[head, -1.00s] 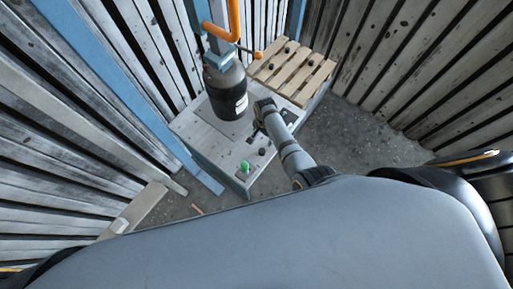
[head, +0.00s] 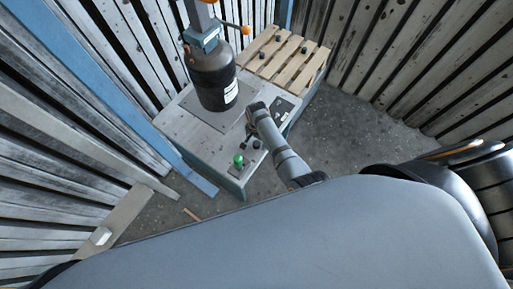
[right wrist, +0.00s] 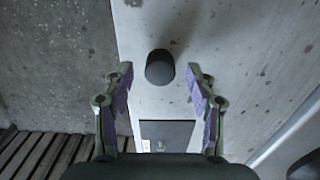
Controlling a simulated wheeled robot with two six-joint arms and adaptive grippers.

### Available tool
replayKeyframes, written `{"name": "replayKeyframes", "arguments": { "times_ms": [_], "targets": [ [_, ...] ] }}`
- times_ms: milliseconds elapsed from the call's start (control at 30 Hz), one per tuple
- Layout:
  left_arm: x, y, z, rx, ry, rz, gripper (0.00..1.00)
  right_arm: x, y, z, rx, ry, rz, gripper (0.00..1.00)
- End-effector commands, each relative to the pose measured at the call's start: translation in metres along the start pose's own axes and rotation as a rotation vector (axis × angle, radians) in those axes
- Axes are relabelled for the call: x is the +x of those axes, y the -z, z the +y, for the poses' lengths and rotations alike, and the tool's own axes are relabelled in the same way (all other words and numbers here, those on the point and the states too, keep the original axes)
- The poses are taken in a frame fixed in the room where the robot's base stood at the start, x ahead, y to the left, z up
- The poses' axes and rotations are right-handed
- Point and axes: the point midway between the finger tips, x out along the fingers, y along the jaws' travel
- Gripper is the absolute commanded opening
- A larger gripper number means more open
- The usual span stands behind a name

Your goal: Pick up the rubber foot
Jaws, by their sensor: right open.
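The rubber foot, a short black cylinder, stands on the light grey bench top. In the right wrist view the foot (right wrist: 160,67) lies centred between my finger lines, just beyond the tips. In the head view it seems to be the small dark piece (head: 256,144) beside the green button. My right gripper (right wrist: 160,76) is open, with one purple-padded finger on each side and nothing held. In the head view the right gripper (head: 251,122) is over the bench, close to the foot; its fingers are hard to make out there. My left gripper is not in view.
A large dark canister (head: 215,85) stands on the bench (head: 185,116) under a blue clamp with an orange handle. A green button (head: 238,160) is at the near corner. A dark panel (right wrist: 167,135) and a slatted wooden rack (head: 290,59) with small dark pieces lie behind. Slatted walls surround the floor.

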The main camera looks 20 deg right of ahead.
Motion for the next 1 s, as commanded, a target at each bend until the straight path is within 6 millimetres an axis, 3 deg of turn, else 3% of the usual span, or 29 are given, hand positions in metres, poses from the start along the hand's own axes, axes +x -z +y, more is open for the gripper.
{"name": "replayKeyframes", "arguments": {
  "times_ms": [33, 233, 600, 867, 1000],
  "targets": [
    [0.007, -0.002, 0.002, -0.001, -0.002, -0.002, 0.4, 0.007, 0.0, 0.0, 0.0, 0.0, 0.0, 0.57],
    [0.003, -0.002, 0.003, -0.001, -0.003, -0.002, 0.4, 0.003, 0.0, 0.0, 0.0, 0.0, 0.0, 0.57],
    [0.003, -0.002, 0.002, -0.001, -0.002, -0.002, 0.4, 0.003, 0.0, 0.0, 0.0, 0.0, 0.0, 0.08],
    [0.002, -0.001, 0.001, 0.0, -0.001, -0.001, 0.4, 0.001, 0.0, 0.0, 0.0, 0.0, 0.0, 0.08],
    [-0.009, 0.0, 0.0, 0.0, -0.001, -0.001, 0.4, -0.009, 0.0, 0.0, 0.0, 0.0, 0.0, 0.08]
  ]
}}
